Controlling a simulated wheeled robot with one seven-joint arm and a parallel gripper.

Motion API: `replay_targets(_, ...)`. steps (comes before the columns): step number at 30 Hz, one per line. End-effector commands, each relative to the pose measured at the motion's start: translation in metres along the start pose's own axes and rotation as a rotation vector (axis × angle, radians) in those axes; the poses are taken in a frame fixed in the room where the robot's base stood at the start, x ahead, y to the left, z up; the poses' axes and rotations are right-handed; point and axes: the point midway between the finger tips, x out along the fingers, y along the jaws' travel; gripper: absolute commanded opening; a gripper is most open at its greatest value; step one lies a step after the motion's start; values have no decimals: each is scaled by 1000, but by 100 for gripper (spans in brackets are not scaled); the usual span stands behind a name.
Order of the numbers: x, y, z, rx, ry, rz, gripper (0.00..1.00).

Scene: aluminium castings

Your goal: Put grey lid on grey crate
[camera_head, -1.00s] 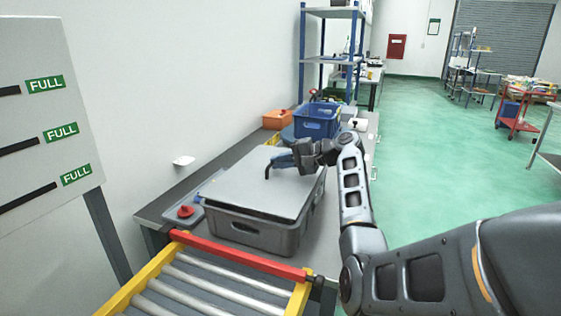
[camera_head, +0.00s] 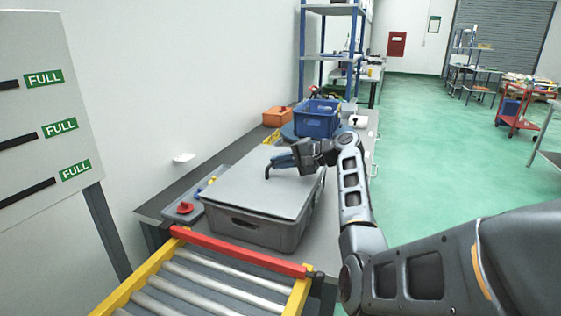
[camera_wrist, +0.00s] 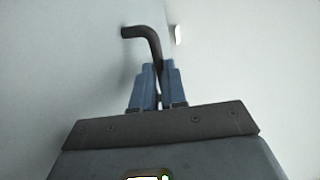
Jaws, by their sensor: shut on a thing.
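The grey lid (camera_head: 245,192) is a flat sheet lying over the top of the grey crate (camera_head: 250,230). Its edges run close to the crate's rim, but I cannot tell whether it is fully seated all round. A dark bent handle (camera_head: 267,171) rises from the lid. My gripper (camera_head: 280,161) is shut on this handle, above the far right part of the lid. In the wrist view, the blue fingers (camera_wrist: 158,85) close on the handle (camera_wrist: 148,38), with pale grey surface behind. The crate's inside is hidden.
A roller conveyor with a red end bar (camera_head: 240,252) stands in front of the crate. A blue bin (camera_head: 317,120) and an orange box (camera_head: 277,117) stand behind on the bench. A red-knobbed part (camera_head: 185,208) lies left of the crate, near the wall.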

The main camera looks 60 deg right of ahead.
Motion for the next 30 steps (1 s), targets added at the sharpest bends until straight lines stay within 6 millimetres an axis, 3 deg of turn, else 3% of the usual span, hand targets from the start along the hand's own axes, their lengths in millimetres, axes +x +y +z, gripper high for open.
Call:
replay_targets(11, 3, 8, 0, -1, 0, -1, 0)
replay_targets(12, 3, 8, 0, -1, 0, -1, 15)
replay_targets(20, 3, 8, 0, 0, 0, 0, 40)
replay_targets(30, -2, 8, -1, 0, 1, 0, 42)
